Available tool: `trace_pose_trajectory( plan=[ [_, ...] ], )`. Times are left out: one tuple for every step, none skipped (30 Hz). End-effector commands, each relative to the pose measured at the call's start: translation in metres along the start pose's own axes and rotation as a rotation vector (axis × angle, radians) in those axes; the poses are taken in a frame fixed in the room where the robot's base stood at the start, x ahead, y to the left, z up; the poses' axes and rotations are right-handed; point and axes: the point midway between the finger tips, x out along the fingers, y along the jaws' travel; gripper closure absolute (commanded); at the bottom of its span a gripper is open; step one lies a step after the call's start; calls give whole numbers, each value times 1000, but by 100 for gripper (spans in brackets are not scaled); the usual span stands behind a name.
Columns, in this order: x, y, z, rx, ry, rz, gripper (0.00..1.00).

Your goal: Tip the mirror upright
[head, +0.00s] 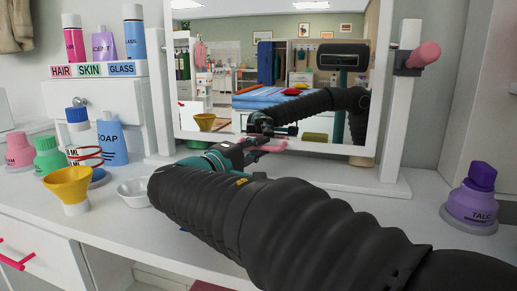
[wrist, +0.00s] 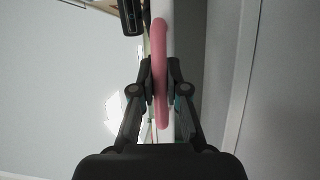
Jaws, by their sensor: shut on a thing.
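The mirror (head: 228,52) stands at the back of the white dresser top in the head view, in a white frame between two posts. Its glass reflects the room and my arm. How far it tilts is hard to tell. A pink handle (head: 272,144) is on the lower edge of its frame. My gripper (head: 256,147) is at that edge. In the wrist view the pink handle (wrist: 160,50) passes between the fingers of my gripper (wrist: 160,86), which are shut on it. My arm hides part of the mirror's lower edge.
A pink knob (head: 425,55) sits on the right post (head: 396,120). A purple talc bottle (head: 472,200) stands at right. A yellow funnel (head: 68,186), a pale bowl (head: 134,193) and a blue soap bottle (head: 112,140) stand at left, among other bottles.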

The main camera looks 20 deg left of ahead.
Motion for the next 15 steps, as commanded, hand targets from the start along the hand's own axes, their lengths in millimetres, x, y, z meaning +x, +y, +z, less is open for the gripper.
trace_pose_trajectory(
  plan=[
    [0,-1,0,-2,2,-1,84],
    [0,-1,0,-2,2,-1,77],
    [0,-1,0,-2,1,-1,67],
    [0,-1,0,-2,1,-1,61],
    [0,-1,0,-1,1,-1,61],
    [0,-1,0,-1,1,-1,61],
    [0,-1,0,-1,1,-1,61],
    [0,-1,0,-1,0,-1,61],
    [0,-1,0,-1,0,-1,61],
    [0,-1,0,-1,0,-1,61],
    [0,-1,0,-1,0,-1,61],
    [0,-1,0,-1,0,-1,61],
    [0,-1,0,-1,1,-1,61],
    [-1,-1,0,-1,1,-1,61],
    [-4,-1,0,-1,2,-1,61]
  ],
)
